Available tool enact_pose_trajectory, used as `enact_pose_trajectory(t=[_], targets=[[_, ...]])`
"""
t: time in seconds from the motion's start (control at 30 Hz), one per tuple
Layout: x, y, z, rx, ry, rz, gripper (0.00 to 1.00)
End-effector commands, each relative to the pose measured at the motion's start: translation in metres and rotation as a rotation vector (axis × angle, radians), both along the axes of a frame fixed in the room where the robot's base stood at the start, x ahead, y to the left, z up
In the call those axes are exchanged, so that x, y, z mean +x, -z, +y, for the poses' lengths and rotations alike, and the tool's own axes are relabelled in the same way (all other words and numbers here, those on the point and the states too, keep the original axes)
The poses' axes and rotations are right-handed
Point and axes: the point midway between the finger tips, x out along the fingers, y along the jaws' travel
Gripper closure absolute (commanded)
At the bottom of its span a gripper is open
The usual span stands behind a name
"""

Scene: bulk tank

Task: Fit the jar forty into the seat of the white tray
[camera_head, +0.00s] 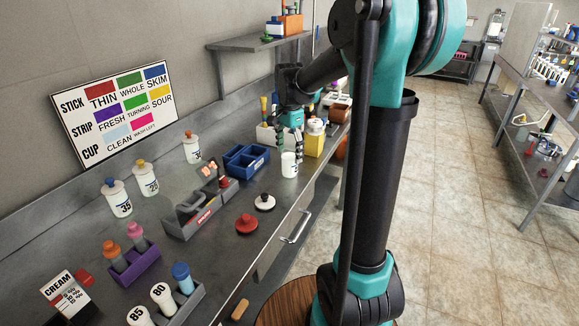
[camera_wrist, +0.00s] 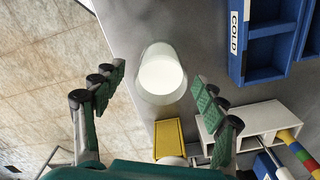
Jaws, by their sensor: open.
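A white, open-topped jar (camera_head: 289,165) stands upright on the steel bench near its front edge. Its small marking is unreadable, so I cannot confirm it is jar forty. My gripper (camera_head: 288,148) is open above and around the jar's top. In the wrist view, the jar (camera_wrist: 161,78) shows between and beyond the spread fingers (camera_wrist: 158,92), with gaps on both sides. A white compartmented holder (camera_wrist: 246,118) lies beyond my right finger, with coloured sticks by it. I cannot tell whether it is the white tray; its seat is not clearly visible.
A blue tray marked COLD (camera_wrist: 272,38) is close on the right. A yellow container (camera_head: 313,143) stands just behind the jar. Capped jars (camera_head: 117,199) stand at left.

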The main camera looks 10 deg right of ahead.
Motion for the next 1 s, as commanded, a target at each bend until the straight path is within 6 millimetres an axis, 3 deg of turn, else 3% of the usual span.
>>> enact_pose_trajectory(t=[0.2,0.53,1.0], targets=[[0.002,0.029,-0.001,0.0,0.0,0.0,0.28],[0.002,0.035,-0.001,0.0,0.0,0.0,0.29],[0.002,0.035,-0.001,0.0,0.0,0.0,0.88]])
